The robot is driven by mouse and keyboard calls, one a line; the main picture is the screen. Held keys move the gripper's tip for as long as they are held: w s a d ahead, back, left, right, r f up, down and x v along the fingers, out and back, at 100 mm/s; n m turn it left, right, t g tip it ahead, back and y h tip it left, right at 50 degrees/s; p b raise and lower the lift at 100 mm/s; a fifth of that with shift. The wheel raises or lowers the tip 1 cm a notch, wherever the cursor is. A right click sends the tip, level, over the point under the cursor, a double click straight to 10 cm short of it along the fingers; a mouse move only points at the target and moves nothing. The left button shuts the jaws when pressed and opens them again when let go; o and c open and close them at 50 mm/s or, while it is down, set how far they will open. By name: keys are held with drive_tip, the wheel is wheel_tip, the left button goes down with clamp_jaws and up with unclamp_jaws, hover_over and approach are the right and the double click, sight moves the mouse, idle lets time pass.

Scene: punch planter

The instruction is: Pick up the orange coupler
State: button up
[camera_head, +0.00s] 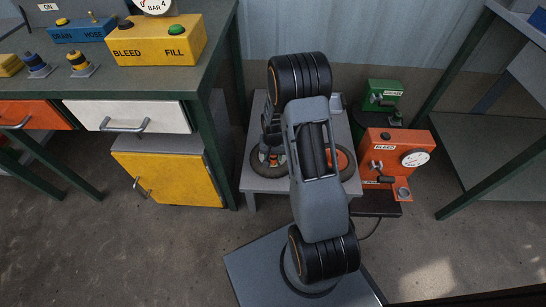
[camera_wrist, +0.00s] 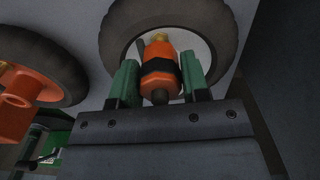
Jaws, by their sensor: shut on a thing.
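The orange coupler (camera_wrist: 159,84), with a black band and a brass-coloured tip, stands out in the wrist view between my gripper's two green fingers. My gripper (camera_wrist: 160,72) is shut on it, one finger against each side. A dark tyre-like ring (camera_wrist: 175,12) lies behind the coupler; I cannot tell whether the coupler touches it. In the head view my arm hides most of the gripper and the coupler, over a low grey table (camera_head: 262,184).
Another dark ring (camera_wrist: 62,50) with an orange part (camera_wrist: 15,105) is at left in the wrist view. In the head view an orange BLEED box (camera_head: 392,150) and a green box (camera_head: 383,95) stand right of the low table. A workbench (camera_head: 60,85) stands left.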

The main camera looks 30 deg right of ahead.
drive_tip(key=c, duration=0.3)
drive_tip(key=shift+c, duration=0.2)
drive_tip(key=shift+r, duration=0.5)
wheel_tip(320, 180, up, 2)
drive_tip(key=shift+r+p, duration=0.15)
drive_tip(key=shift+p, duration=0.5)
drive_tip(key=s+d+r+p, duration=0.2)
drive_tip(key=s+r+p, duration=0.3)
drive_tip(key=s+r, duration=0.1)
drive_tip(key=s+d+r+p, duration=0.3)
drive_tip(key=s+r+p, duration=0.1)
drive_tip(key=s+r, duration=0.3)
drive_tip(key=shift+r+p, duration=0.35)
drive_tip(key=shift+r, duration=0.5)
